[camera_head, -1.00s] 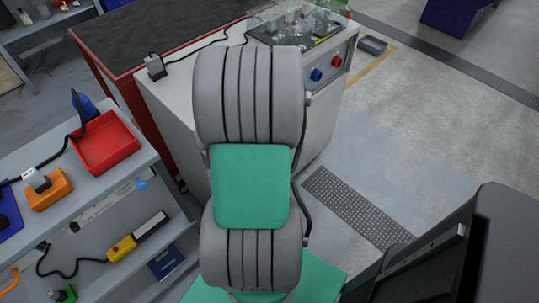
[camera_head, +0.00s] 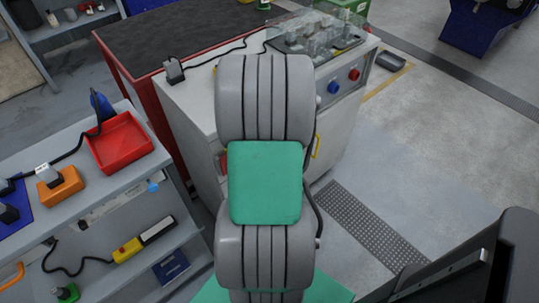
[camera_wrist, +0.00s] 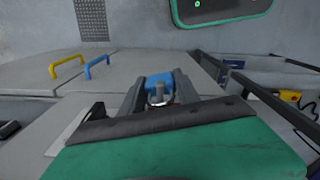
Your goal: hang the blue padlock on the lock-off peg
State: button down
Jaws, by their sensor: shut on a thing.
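The blue padlock (camera_wrist: 172,79) shows in the wrist view, with its blue body and grey metal shackle between my two fingers. My gripper (camera_wrist: 160,90) is shut on it and holds it in front of the grey cabinet surfaces. In the head view my arm's grey and green links hide my gripper and the padlock. I cannot make out the lock-off peg in either view.
A light cabinet (camera_head: 195,105) with blue (camera_head: 333,87) and red (camera_head: 355,75) knobs stands beyond my arm. At left, a shelf unit holds a red tray (camera_head: 120,145) and an orange block (camera_head: 60,188). A yellow handle (camera_wrist: 66,66) and blue handle (camera_wrist: 97,66) stick out.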

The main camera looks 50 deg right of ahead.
jog(key=c, duration=0.8)
grip_release()
